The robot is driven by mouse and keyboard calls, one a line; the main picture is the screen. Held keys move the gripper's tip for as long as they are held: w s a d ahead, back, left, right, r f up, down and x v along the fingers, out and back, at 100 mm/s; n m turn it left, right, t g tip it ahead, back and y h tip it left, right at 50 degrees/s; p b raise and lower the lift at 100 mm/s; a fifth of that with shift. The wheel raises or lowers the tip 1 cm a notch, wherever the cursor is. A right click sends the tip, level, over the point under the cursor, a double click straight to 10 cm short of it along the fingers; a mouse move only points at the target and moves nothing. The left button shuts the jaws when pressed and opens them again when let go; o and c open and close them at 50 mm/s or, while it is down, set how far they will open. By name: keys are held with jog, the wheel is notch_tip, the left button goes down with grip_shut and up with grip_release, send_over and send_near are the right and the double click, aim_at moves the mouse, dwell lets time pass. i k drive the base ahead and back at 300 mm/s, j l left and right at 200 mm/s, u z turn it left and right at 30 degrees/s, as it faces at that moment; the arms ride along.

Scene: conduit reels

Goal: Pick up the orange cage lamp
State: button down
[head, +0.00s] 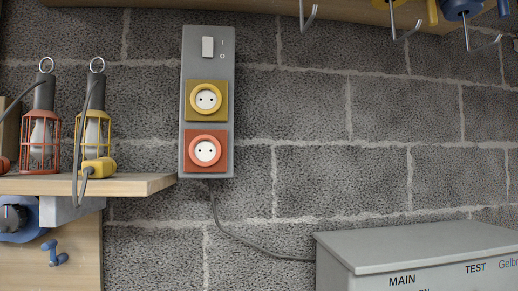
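The orange cage lamp (41,142) stands upright on a wooden shelf (140,184) at the left. It has a dark handle with a metal ring on top and a pale bulb inside the orange cage. A yellow cage lamp (96,132) stands close to its right on the same shelf. A dark cable runs from the orange lamp's handle toward the left edge, where an orange piece (4,164) is partly cut off. My gripper is not in view.
A grey socket panel (222,105) with yellow and orange sockets hangs right of the shelf. A yellow plug (101,168) lies at the shelf's front. A grey box (400,246) stands lower right. Metal hooks (309,18) hang above. Blue parts (54,253) sit below the shelf.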

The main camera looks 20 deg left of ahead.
aim_at(40, 145)
jog(key=u, duration=1.85)
jog(key=i+j, duration=0.1)
jog(key=j, duration=0.4)
jog(key=i+j+z, duration=0.15)
jog(key=j, duration=0.4)
jog(key=i+j, duration=0.1)
jog(key=j, duration=0.4)
jog(key=j+z, duration=0.1)
jog(key=j, duration=0.45)
jog(key=i, duration=0.05)
